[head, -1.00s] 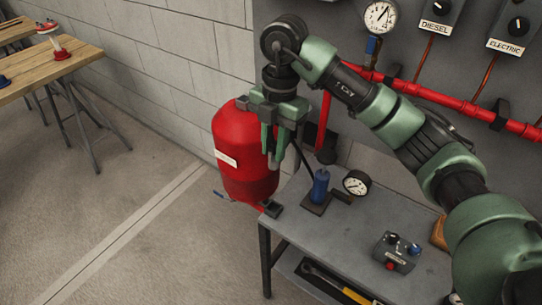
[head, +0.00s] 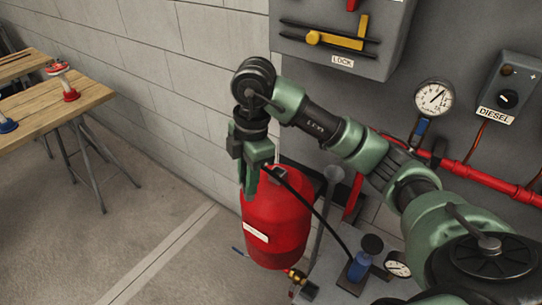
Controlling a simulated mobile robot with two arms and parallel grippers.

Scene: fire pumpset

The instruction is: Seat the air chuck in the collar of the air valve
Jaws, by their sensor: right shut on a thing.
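My right gripper (head: 250,182) is shut and points down at the upper left side of the red tank (head: 275,215), in front of it in the picture. A black hose (head: 318,212) runs from between its fingers down to a blue cylinder (head: 358,267) on the bench. The air chuck at the hose's end is mostly hidden by the fingers. A small brass fitting (head: 294,275) with a red part shows at the tank's lower right and may be the air valve; its collar is too small to make out. My left gripper is not in view.
A grey bench is at the bottom, with a round gauge (head: 397,264) near the blue cylinder. A red pipe (head: 470,173) and a gauge (head: 434,98) are on the grey panel. A wooden table (head: 50,100) stands at far left; the floor between is clear.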

